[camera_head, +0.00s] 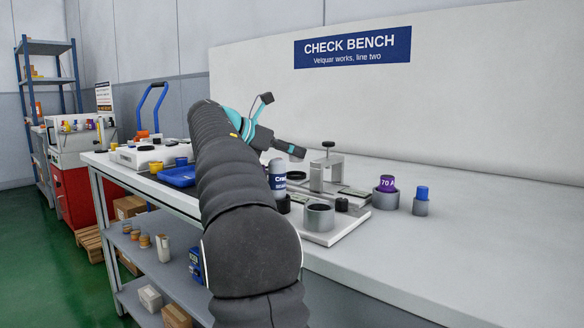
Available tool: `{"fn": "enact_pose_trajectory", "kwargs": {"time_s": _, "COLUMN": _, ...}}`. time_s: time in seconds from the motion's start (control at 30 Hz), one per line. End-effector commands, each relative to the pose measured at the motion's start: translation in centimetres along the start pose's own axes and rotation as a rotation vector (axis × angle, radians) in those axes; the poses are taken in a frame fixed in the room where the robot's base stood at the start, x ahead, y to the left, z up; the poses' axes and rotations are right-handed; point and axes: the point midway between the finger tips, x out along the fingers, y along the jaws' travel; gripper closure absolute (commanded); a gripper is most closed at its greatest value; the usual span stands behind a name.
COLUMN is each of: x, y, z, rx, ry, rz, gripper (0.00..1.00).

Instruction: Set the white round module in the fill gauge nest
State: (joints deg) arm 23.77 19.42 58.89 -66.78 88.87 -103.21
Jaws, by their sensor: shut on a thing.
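My arm runs up the middle of the view, and my teal-and-black gripper (291,148) reaches right above the bench. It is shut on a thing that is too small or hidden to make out. I cannot clearly see a white round module. A grey round cup (320,220) with a dark hollow stands on a pale plate (347,227), below and right of my gripper. A stand with a black-knobbed clamp (328,168) is behind it. I cannot tell which of these is the fill gauge nest.
A white bottle with a dark label (277,180) stands close below my gripper. A purple module (387,183) and a blue one (422,192) sit in grey holders at the right. A blue tray (178,177) lies left of my arm. The bench (480,235) is clear at the right.

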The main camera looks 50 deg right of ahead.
Motion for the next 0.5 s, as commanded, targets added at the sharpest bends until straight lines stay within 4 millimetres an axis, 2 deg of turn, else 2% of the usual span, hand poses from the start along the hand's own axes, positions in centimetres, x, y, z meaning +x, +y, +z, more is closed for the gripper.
{"fn": "enact_pose_trajectory", "kwargs": {"time_s": 0.3, "x": 1.5, "y": 0.0, "z": -3.6, "rx": 0.000, "ry": 0.000, "rz": 0.000, "gripper": 0.96}}
{"fn": "enact_pose_trajectory", "kwargs": {"time_s": 0.5, "x": 1.5, "y": 0.0, "z": -3.6, "rx": 0.001, "ry": 0.000, "rz": 0.000, "gripper": 0.96}}
